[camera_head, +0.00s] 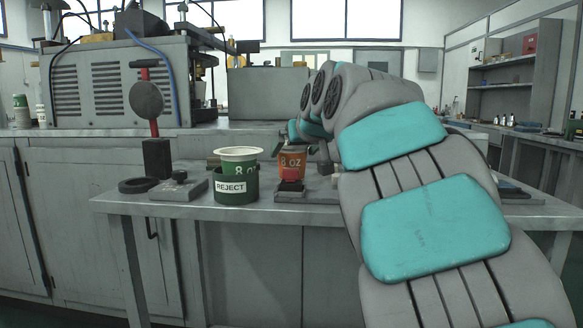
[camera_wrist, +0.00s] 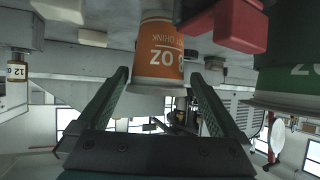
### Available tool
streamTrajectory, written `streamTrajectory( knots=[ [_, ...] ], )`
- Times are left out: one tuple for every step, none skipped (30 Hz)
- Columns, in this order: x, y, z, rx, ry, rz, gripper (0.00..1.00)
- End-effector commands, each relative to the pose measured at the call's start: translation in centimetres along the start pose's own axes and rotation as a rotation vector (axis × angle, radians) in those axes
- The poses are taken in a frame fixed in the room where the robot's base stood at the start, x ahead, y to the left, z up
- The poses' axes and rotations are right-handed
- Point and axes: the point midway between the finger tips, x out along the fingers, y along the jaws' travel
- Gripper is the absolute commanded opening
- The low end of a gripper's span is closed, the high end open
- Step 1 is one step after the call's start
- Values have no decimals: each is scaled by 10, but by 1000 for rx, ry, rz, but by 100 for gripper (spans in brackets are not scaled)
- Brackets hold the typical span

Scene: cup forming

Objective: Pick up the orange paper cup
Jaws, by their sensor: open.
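The orange paper cup (camera_head: 292,157), marked "8 oz", stands on the small grey table behind a red block (camera_head: 290,173) on a dark base. In the wrist view, which is upside down, the orange cup (camera_wrist: 155,62) shows ahead of my gripper (camera_wrist: 158,74), lined up with the gap between its two spread fingers. The fingers are apart with nothing gripped. I cannot tell whether the cup's edge is between the fingertips or just beyond them. In the head view my arm reaches in from the right and the gripper end is mostly hidden.
A green cup (camera_head: 238,155) sits in a dark green holder labelled REJECT (camera_head: 230,187), left of the orange cup. The red block (camera_wrist: 225,22) is close beside the cup in the wrist view. A black post with a red handle (camera_head: 155,155) stands at the table's left.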

Motion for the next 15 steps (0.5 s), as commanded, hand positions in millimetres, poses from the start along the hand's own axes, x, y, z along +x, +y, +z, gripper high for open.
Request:
streamTrajectory(
  knots=[
    [8,1,0,-1,0,2,100],
    [11,1,-1,-1,1,2,100],
    [14,0,-1,-1,2,1,100],
    [16,0,-1,-1,2,1,100],
    [17,0,-1,0,3,0,100],
    [19,0,-1,0,2,0,100],
    [20,0,-1,0,2,0,100],
    [22,1,-1,0,2,1,100],
    [26,2,-1,1,1,1,100],
    [30,3,0,1,0,2,100],
    [35,3,0,1,-1,2,100],
    [41,4,0,0,-3,2,100],
    [46,4,0,0,-3,2,100],
    [50,5,0,1,-3,1,100],
    [55,4,0,1,-2,1,100]
  ],
)
